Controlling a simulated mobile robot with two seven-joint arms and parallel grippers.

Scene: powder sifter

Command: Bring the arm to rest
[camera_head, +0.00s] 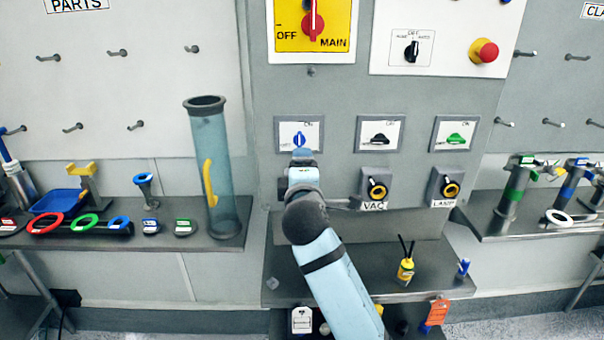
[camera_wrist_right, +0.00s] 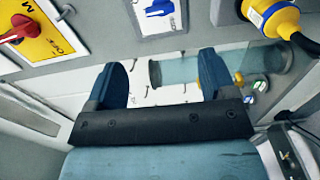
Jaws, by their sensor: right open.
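My right arm (camera_head: 335,275) reaches up from the bottom middle of the head view towards the grey control panel (camera_head: 340,100). My right gripper (camera_head: 302,160) is just below the blue switch (camera_head: 299,139), seen mostly from behind. In the right wrist view, the gripper (camera_wrist_right: 160,78) has its two dark blue fingers wide apart with nothing between them. The blue switch also shows there (camera_wrist_right: 158,8), beyond the fingers. Whether the gripper touches the panel cannot be told. My left gripper is not in view.
A red MAIN switch (camera_head: 312,25) and red button (camera_head: 483,51) sit higher. Black and green switches and two sockets lie right. A yellow plug (camera_wrist_right: 272,18) is close to the gripper.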

